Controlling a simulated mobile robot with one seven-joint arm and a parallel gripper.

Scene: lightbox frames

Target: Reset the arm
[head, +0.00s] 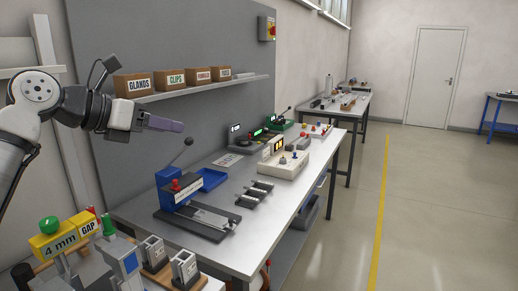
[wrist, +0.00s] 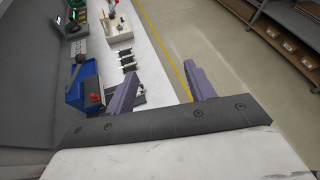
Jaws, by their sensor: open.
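My gripper (head: 165,124) is in the air at the left of the head view, over the workbench and in front of the grey back panel, below the shelf of boxes. The arm reaches in from the left edge. In the wrist view my gripper (wrist: 163,90) shows two purple fingers spread wide apart, with nothing between them. The blue press-like device (head: 185,195) with a black lever stands on the bench below and right of the gripper. It also shows at the left in the wrist view (wrist: 80,88).
A shelf (head: 205,88) with labelled boxes hangs above. A yellow gap block (head: 62,241) stands front left. The floor (head: 420,220) at right is clear.

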